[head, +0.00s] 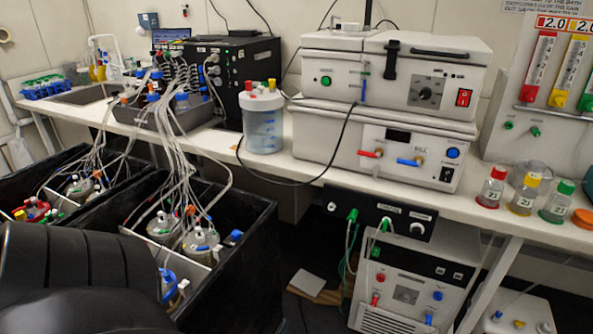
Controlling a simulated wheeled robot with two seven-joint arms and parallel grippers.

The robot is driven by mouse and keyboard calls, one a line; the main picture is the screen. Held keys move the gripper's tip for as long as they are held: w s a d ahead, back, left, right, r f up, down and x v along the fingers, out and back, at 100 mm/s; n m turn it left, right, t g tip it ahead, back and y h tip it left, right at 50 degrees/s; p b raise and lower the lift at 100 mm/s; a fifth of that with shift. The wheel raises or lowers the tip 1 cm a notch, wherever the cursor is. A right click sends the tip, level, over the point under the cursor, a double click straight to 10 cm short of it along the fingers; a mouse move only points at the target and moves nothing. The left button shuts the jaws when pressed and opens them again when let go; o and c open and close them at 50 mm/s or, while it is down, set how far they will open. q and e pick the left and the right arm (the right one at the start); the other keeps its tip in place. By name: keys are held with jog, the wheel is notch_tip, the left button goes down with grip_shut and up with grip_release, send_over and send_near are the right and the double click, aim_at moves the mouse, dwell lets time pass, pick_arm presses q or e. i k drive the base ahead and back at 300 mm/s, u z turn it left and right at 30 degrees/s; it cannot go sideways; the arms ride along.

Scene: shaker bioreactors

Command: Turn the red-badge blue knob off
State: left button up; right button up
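I cannot single out a blue knob with a red badge for certain. At the upper right, a flowmeter with a red badge (551,23) and red base stands beside yellow and green ones; small teal-green knobs (535,131) sit on the panel below it. Other blue controls are a round blue button (452,153) and a blue lever (410,162) beside a red lever (371,153) on the white bench unit, and a blue knob (437,296) on the white unit under the bench. Neither gripper is in view; a black ribbed arm part of mine fills the lower left.
The white bench (290,172) runs across the middle. On it stand a lidded clear jar (261,122) and, at the right, several small bottles with red, yellow and green lids. Black tubs (240,255) with tubed vessels stand at the left. Cables hang before the bench.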

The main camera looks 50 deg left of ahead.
aim_at(236, 233)
jog(key=i, duration=0.75)
jog(key=u, duration=3.45)
